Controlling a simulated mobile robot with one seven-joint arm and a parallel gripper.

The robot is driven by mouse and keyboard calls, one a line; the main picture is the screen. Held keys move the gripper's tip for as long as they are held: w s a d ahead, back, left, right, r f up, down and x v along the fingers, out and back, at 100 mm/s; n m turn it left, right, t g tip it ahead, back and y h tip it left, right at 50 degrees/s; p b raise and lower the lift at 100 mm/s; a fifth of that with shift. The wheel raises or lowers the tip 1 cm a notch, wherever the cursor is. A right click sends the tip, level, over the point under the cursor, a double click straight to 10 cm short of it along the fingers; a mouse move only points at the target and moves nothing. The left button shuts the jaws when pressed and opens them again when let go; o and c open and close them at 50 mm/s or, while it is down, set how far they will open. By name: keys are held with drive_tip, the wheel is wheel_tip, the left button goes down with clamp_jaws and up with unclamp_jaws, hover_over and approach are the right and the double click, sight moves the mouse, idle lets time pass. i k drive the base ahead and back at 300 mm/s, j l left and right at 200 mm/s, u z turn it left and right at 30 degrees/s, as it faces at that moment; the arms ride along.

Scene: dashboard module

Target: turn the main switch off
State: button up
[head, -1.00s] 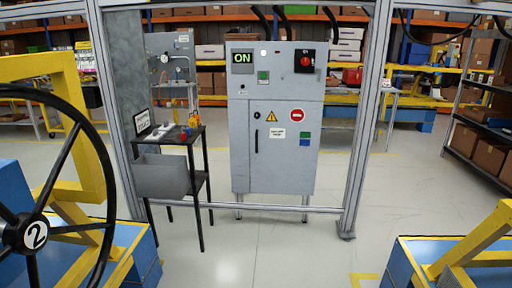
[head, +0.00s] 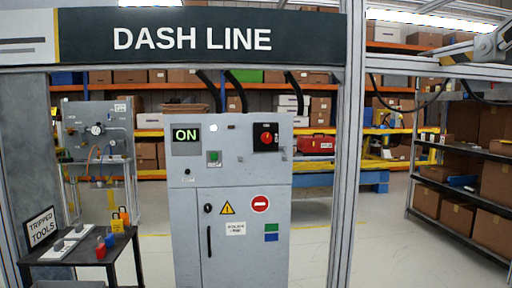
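The main switch (head: 266,137) is a red rotary knob on a black plate, high on the right of the grey electrical cabinet (head: 185,225) in the head view. A lit display (head: 186,135) at the upper left of the cabinet reads ON in green. A green button (head: 213,157) sits between them, lower down. The cabinet door below, with its dark handle (head: 209,241), looks closed. My gripper does not show in this view, and nothing touches the switch.
A metal frame with the DASH LINE sign (head: 190,38) and a right post (head: 347,160) stands before the cabinet. A black table (head: 110,262) with a TRIPPED TOOLS sign is at left. Shelving (head: 455,150) stands right; clear floor lies between post and shelving.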

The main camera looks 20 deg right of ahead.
sight(267, 138)
drive_tip(key=i, duration=1.3)
drive_tip(key=i+j+z, duration=0.1)
drive_tip(key=i+z, duration=0.25)
drive_tip(key=i, duration=0.25)
